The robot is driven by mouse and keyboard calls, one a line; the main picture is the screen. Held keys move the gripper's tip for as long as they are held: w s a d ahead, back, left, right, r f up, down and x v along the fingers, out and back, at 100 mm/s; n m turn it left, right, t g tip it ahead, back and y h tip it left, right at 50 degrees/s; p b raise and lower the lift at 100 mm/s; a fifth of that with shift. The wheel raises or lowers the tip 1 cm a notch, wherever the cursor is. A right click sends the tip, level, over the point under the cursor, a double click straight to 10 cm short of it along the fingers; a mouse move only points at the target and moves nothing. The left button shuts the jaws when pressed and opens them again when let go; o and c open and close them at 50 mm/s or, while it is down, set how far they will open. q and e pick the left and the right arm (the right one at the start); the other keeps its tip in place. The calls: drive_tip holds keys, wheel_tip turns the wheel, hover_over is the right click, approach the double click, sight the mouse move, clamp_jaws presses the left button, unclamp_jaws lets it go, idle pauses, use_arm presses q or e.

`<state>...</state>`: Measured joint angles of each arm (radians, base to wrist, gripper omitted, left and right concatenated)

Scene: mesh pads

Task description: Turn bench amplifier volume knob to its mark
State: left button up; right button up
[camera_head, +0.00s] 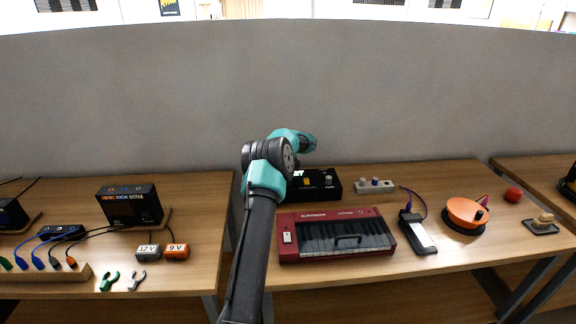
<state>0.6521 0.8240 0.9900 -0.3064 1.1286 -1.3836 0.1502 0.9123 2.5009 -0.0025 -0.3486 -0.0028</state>
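A black box (322,192) with a grey knob (328,180) and a yellow part on its face stands at the back of the middle bench. It looks like the bench amplifier, but its label and any mark are too small to read. One teal and black arm of mine (265,180) rises from the bottom, left of centre, and bends over towards the box, covering its left end. I take it for my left arm. Its fingers are not visible, hidden behind the wrist or the arm. My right arm and gripper are not in view.
A red keyboard (336,252) lies in front of the box. A grey strip with knobs (375,191) is to its right, then a phone-like device (417,238) and an orange pan-shaped item (464,217). A grey wall (400,110) stands behind.

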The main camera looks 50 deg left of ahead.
use_arm(q)
wheel_tip(320, 180, up, 17)
idle(0.5)
idle(0.4)
